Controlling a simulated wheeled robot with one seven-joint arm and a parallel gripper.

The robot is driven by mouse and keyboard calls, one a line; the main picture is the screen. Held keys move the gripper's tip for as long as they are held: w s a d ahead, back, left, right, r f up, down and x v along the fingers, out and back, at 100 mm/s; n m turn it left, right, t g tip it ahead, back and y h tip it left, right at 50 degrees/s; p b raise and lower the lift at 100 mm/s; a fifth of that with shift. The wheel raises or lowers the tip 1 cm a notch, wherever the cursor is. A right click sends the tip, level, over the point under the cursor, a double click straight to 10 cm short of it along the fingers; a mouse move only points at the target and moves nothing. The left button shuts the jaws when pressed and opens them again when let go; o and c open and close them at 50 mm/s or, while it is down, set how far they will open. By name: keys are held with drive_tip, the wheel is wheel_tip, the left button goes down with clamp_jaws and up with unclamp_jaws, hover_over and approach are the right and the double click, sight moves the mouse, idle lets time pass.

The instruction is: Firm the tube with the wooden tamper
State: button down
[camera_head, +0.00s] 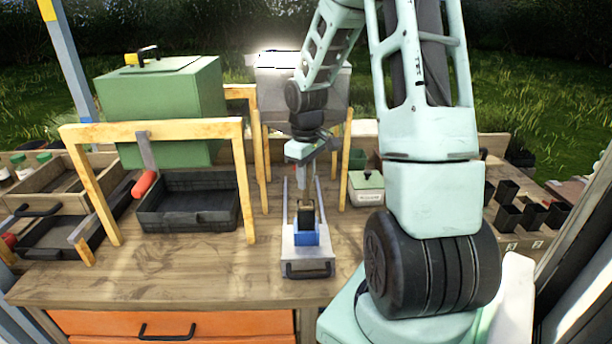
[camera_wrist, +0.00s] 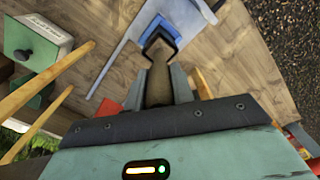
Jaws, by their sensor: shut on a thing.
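My gripper (camera_head: 308,190) points down over the workbench, shut on the wooden tamper (camera_wrist: 158,90). In the wrist view the tamper's brown shaft sits between the two grey fingers. Its far end meets the mouth of the black square tube (camera_wrist: 176,45). I cannot tell how deep the end is inside. The tube (camera_head: 306,220) stands upright in a blue holder (camera_head: 312,238) on a grey metal tray (camera_head: 300,254) with a black handle. The tube's inside is hidden by the tamper.
A wooden frame (camera_head: 160,131) with a red-handled tool stands left, around a black crate (camera_head: 190,222). A green box (camera_head: 160,100) is behind. Several black pots (camera_head: 508,217) stand at far right.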

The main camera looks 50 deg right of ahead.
drive_tip(key=shift+f, duration=0.7)
idle(2.0)
drive_tip(key=shift+r, duration=0.1)
drive_tip(key=shift+r+p, duration=5.25)
drive_tip(key=shift+r, duration=0.25)
drive_tip(key=shift+f, duration=0.1)
